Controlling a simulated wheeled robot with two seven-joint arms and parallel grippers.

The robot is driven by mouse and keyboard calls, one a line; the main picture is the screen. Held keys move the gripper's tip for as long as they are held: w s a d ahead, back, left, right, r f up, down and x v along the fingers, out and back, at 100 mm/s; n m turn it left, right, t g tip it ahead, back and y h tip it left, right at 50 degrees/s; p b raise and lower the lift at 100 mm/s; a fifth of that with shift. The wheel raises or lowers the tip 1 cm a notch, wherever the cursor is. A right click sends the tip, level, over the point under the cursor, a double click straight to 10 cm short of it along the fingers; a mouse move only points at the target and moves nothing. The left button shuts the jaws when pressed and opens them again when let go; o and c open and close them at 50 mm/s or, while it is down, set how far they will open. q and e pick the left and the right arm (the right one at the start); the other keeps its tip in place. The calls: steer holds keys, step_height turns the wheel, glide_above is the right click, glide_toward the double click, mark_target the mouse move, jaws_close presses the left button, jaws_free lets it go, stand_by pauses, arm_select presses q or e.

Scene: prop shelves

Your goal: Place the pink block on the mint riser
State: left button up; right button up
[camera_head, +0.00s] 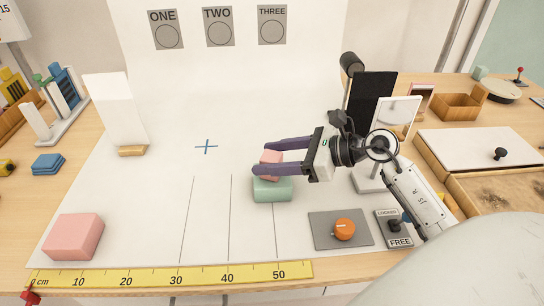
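A small pink block (271,157) sits between the purple fingers of my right gripper (268,159), with no clear gap on either side. The gripper reaches in from the right, fingers pointing left. The mint riser (272,190) is a low pale green block on the white mat, directly under the pink block. The lower finger covers part of the pink block, so I cannot tell whether it rests on the riser or hangs just above. A larger pink block (73,237) lies at the mat's front left. My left gripper is not in view.
A yellow ruler (175,275) runs along the front edge. An orange knob (344,229) and a lock switch (394,228) stand right of the riser. A white panel on a wooden foot (132,150) stands back left. The mat's middle left is clear.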

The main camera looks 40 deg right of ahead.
steer(key=shift+r, duration=0.1)
steer(key=shift+s+d+r, duration=0.1)
steer(key=b+v, duration=0.1)
steer(key=v, duration=1)
steer(key=shift+s+d, duration=0.2)
steer(key=shift+s, duration=0.05)
